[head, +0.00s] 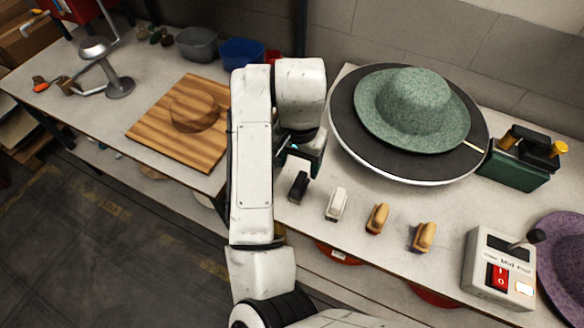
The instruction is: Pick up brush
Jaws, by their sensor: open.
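Several small handled blocks that look like brushes stand in a row on the right worktop: a black one (299,186), a white one (338,204), a tan one (377,218) and another tan one (424,237). I cannot tell which one the task means. My gripper (305,160) is partly hidden by my own arm. It is open, just behind the black brush in the picture and closest to it. I see nothing held in it, though its fingertips are hard to make out. Contact with the black brush cannot be judged.
A green hat (410,100) sits on a large round dark plate (350,135). A control box (500,268) and purple hat (565,260) are at right. A green box (515,170) is behind. A wooden hat block (195,108) lies on a board (165,125) at left.

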